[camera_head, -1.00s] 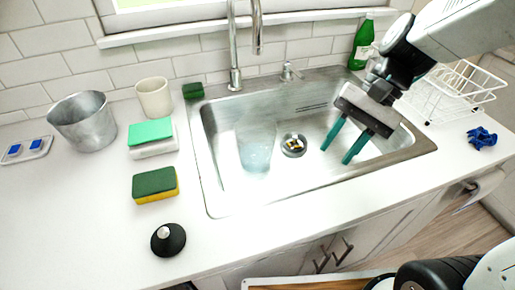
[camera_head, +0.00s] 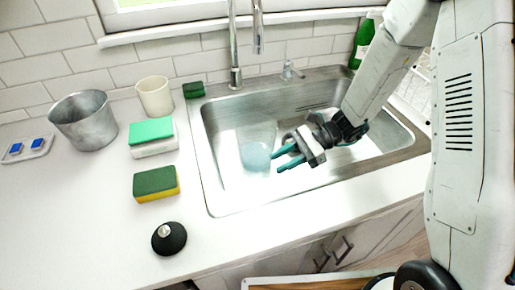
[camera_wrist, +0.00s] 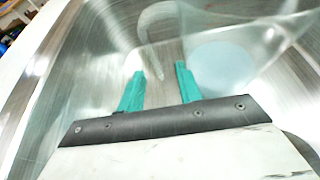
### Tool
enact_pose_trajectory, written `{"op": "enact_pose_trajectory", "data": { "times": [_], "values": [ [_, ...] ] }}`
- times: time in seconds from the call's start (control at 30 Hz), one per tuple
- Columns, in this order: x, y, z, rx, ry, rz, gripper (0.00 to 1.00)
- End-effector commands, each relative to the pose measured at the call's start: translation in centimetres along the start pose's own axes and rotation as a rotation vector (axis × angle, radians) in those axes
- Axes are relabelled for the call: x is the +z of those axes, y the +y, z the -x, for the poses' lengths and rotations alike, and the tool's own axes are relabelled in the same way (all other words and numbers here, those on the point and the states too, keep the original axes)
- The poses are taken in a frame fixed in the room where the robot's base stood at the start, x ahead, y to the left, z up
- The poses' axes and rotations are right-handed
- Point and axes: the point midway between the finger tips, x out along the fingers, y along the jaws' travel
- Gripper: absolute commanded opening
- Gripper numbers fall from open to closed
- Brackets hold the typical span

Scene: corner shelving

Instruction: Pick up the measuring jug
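The measuring jug (camera_head: 257,152) is clear, see-through and faintly blue, and stands in the left part of the steel sink. In the wrist view the jug (camera_wrist: 222,66) shows as a pale blue round area with faint clear walls, at the upper right. A pale curved shape (camera_wrist: 150,35), perhaps its handle, lies ahead of the fingers. My gripper (camera_head: 278,162) is just right of the jug in the head view, its teal fingers pointing left toward it. In the wrist view the fingers (camera_wrist: 160,75) are apart with nothing clearly held between them. Contact with the jug cannot be told.
The sink's rim (camera_head: 300,196) surrounds the jug, and the tap (camera_head: 234,60) rises behind it. On the left counter stand a metal pot (camera_head: 85,122), a cup (camera_head: 154,97), sponges (camera_head: 155,183) and a black stopper (camera_head: 169,238). A green bottle (camera_head: 363,42) stands behind my arm.

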Motion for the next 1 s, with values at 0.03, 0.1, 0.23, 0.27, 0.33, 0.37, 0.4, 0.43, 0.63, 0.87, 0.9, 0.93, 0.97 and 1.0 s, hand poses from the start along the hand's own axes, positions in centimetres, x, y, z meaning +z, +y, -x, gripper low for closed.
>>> {"op": "enact_pose_trajectory", "data": {
  "times": [0.03, 0.1, 0.23, 0.27, 0.33, 0.37, 0.4, 0.43, 0.63, 0.87, 0.9, 0.93, 0.97, 1.0],
  "values": [
    [0.0, 0.1, -0.6, 0.003, 0.000, 0.000, 0.35],
    [0.0, 0.3, -1.6, 0.004, 0.000, 0.000, 0.35],
    [0.0, 0.7, -3.6, 0.005, 0.001, 0.002, 0.35],
    [0.0, 0.6, -4.0, 0.004, 0.000, 0.002, 0.35],
    [0.0, 0.6, -4.7, 0.004, 0.000, 0.002, 0.35],
    [0.0, 0.6, -5.0, 0.004, 0.000, 0.002, 0.35],
    [0.0, 0.6, -5.1, 0.002, 0.001, 0.001, 0.35],
    [0.0, 0.6, -5.2, 0.001, 0.001, 0.001, 0.35],
    [0.0, 0.6, -5.2, 0.001, 0.001, 0.002, 0.35],
    [0.0, 0.6, -5.2, 0.001, 0.001, 0.002, 0.00],
    [0.1, 0.6, -5.2, 0.001, 0.000, 0.003, 0.00],
    [0.1, 0.6, -5.2, 0.001, 0.000, 0.003, 0.00],
    [0.0, 0.6, -5.2, 0.001, 0.000, 0.003, 0.00],
    [0.0, 0.6, -5.2, 0.001, 0.001, 0.002, 0.00]
  ]
}}
